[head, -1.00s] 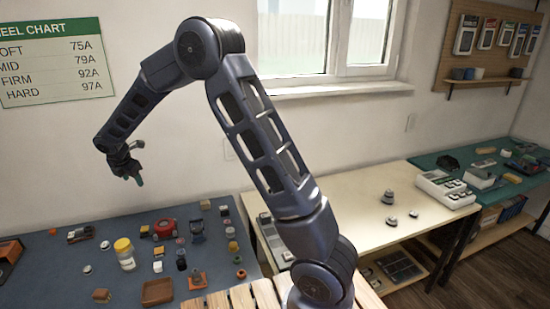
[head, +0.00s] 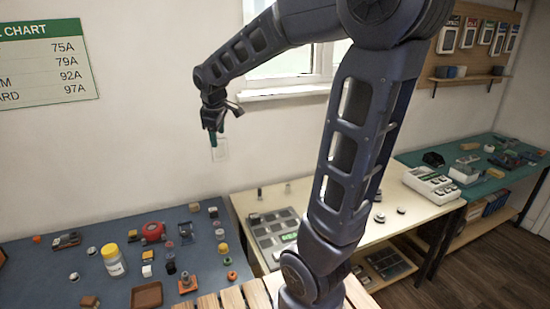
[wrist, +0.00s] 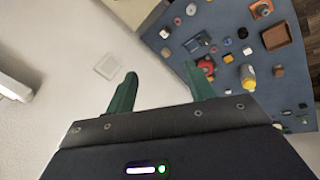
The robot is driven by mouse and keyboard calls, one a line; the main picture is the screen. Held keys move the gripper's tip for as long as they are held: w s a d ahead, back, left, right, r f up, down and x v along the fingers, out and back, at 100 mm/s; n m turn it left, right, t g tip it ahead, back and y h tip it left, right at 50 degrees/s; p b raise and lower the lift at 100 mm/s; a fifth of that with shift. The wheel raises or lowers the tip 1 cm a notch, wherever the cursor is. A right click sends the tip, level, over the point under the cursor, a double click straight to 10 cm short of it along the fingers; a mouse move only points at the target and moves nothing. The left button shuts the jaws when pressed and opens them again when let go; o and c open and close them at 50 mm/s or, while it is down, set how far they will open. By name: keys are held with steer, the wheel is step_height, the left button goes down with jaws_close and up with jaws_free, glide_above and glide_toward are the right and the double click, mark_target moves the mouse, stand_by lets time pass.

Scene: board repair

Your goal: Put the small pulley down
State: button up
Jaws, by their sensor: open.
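My gripper (head: 213,141) hangs in the air in front of the wall, well above the tables. In the wrist view its two green fingers (wrist: 160,73) are spread apart, with nothing seen between them. I cannot pick out the small pulley for certain. Several small round parts stand on the blue table (head: 215,290), too small to tell apart. The blue table also shows in the wrist view (wrist: 228,25), beyond the fingers.
The blue table holds a yellow-lidded jar (head: 113,262), a red round thing (head: 153,232) and a brown tray (head: 147,295). The cream table (head: 440,207) beside it carries a grey compartment tray (head: 270,236). A wall outlet (head: 220,152) is behind my gripper.

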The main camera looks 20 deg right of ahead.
steer(key=s+d+f+m, duration=0.1)
steer(key=s+d+m, duration=0.4)
steer(key=s, duration=0.5)
steer(key=s+d+m, duration=0.6)
steer(key=s+d, duration=0.1)
steer(key=s, duration=0.3)
steer(key=shift+f+m+y, duration=0.3)
steer(key=shift+f+y, duration=0.1)
steer(key=shift+s, duration=0.1)
